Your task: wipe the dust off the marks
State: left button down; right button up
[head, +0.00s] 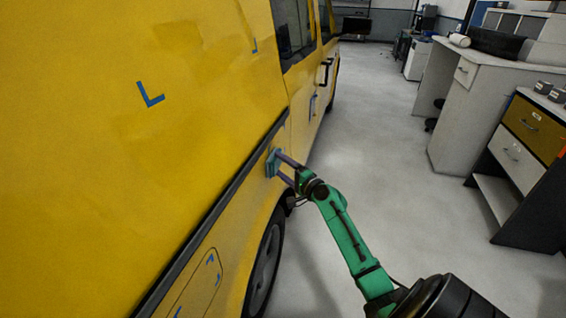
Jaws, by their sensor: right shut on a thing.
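Blue L-shaped marks are on the yellow van's side panel (60,180): a large mark (151,96) at the upper left and a smaller mark (255,47) farther up and right. More small blue marks (211,261) sit around the flap low on the body. My right gripper (281,168) is shut on a blue-grey pad (271,163). The pad is at the van's side just above the wheel arch, apart from the blue marks; I cannot tell whether it touches the body. No dust can be made out at this size. My left gripper is not in view.
A dark trim strip (215,210) runs along the van above the wheel (265,262). Door handles (326,72) stick out farther along. Grey floor (385,150) lies open between the van and the white counter (465,110) and drawer cabinet (515,160) at right.

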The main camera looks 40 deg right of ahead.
jog(key=shift+r+p, duration=0.35)
jog(key=shift+r, duration=0.4)
jog(key=w+d+b, duration=0.1)
jog(key=d+b, duration=0.1)
jog(key=b, duration=0.1)
jog(key=w+d+b, duration=0.3)
jog(key=d+b, duration=0.1)
jog(key=b, duration=0.1)
jog(key=shift+w+d+f+b, duration=0.15)
jog(key=shift+w+d+b, duration=0.15)
jog(key=shift+w+d, duration=0.1)
jog(key=w+d+b, duration=0.1)
jog(key=b, duration=0.1)
jog(key=d+b, duration=0.1)
jog(key=b, duration=0.2)
jog(key=shift+w+d+f, duration=0.15)
jog(key=shift+w+d, duration=0.15)
jog(key=shift+w, duration=0.05)
jog(key=shift+w+d, duration=0.2)
jog(key=shift+d, duration=0.05)
jog(key=shift+r, duration=0.25)
jog(key=shift+s, duration=0.1)
